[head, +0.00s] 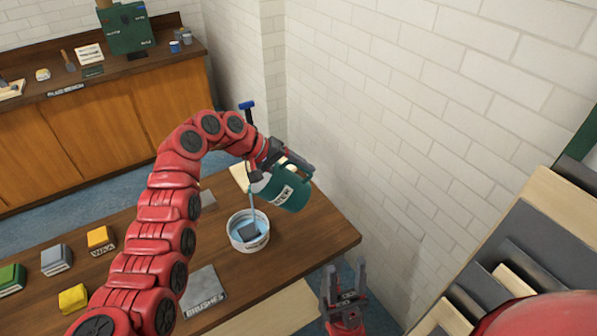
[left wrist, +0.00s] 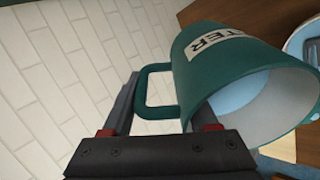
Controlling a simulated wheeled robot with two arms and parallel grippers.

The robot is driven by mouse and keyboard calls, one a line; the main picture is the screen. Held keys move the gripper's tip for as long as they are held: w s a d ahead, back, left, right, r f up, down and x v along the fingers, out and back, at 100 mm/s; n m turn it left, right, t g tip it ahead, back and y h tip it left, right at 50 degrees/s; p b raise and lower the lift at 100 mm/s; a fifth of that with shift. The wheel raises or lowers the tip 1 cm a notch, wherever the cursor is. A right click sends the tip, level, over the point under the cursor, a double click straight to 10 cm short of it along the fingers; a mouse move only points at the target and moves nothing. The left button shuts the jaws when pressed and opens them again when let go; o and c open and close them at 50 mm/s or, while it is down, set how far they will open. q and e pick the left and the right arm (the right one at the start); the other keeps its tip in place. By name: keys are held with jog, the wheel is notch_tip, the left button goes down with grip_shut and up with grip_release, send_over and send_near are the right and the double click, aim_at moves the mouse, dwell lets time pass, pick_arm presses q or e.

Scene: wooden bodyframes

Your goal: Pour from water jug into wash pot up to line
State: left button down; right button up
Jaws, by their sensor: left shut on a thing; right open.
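My left gripper (head: 283,163) is shut on the handle of the teal water jug (head: 292,194). The jug is tilted well over above the wash pot, and a thin pale-blue stream runs from its mouth into the pot. The left wrist view shows the jug (left wrist: 200,75) with its handle between the fingers and its mouth facing down to the right. The white wash pot (head: 236,244) stands on the table with blue water and a dark grey patch inside. Its fill line cannot be made out. My right gripper (head: 345,278) is open and empty beyond the table's right edge.
The wooden table (head: 300,252) also holds a grey BRUSHES mat (head: 203,290), an orange block (head: 100,238), a grey block (head: 56,259) and a yellow block (head: 73,298). A blue-topped tool (head: 247,105) stands behind my left arm. A brick wall is close on the right.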

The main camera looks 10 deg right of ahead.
aim_at(289, 162)
pick_arm(q)
jog(key=shift+w+a+r+h, duration=0.1)
jog(key=shift+a+r+h, duration=0.35)
jog(key=shift+r+h, duration=0.35)
dwell(0.6)
jog(key=shift+w+a+r+h+b, duration=0.1)
jog(key=shift+a+r+h+b, duration=0.35)
jog(key=shift+h, duration=0.45)
dwell(0.5)
jog(key=shift+r+y+p, duration=0.5)
jog(key=shift+r+p, duration=0.15)
jog(key=shift+p, duration=0.35)
jog(key=shift+r+y+p, duration=0.25)
jog(key=shift+y+p, duration=0.05)
jog(key=shift+y, duration=0.3)
jog(key=shift+r+y, duration=0.2)
jog(key=shift+y, duration=0.6)
jog(key=shift+f, duration=0.1)
jog(key=shift+a, duration=0.1)
